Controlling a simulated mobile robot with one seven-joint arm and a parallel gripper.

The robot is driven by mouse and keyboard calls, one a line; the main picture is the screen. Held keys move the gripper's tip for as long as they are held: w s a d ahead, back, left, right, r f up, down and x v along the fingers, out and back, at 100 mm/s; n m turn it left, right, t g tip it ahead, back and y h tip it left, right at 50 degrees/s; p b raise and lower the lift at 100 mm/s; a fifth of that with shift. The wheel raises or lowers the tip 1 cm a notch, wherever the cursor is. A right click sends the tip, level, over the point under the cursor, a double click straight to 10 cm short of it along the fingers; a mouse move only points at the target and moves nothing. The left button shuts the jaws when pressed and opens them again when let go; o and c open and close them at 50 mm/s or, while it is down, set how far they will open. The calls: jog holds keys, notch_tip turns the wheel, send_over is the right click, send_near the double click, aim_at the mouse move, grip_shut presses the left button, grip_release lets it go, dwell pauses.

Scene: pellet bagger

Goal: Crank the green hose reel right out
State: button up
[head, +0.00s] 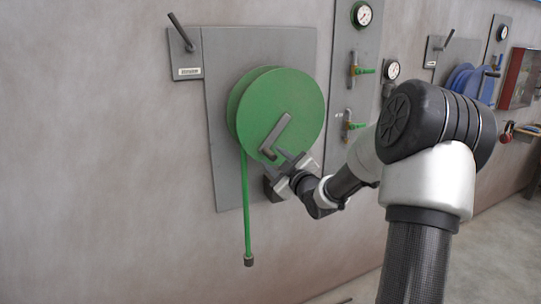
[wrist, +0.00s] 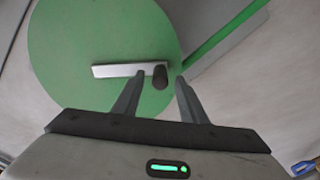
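The green hose reel (head: 262,108) is mounted on a grey plate on the wall, and its disc fills much of the wrist view (wrist: 100,45). A grey crank arm (head: 277,133) lies across the disc's face, with a dark handle knob (wrist: 160,76) at its end. A green hose (head: 246,205) hangs straight down from the reel's left side and ends in a dark fitting above the floor. My gripper (head: 282,160) is at the lower end of the crank. In the wrist view its two fingers (wrist: 160,80) are apart, with the knob showing just beyond and between their tips.
A lever on a small labelled plate (head: 187,72) is at the upper left. Gauges (head: 362,14) and green-handled valves (head: 357,71) are on a panel right of the reel. A blue reel (head: 465,82) and a red-framed box (head: 518,78) are farther right. The wall at left is bare.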

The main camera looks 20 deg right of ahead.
jog(key=shift+w, duration=1.5)
jog(key=shift+c, duration=0.5)
grip_shut()
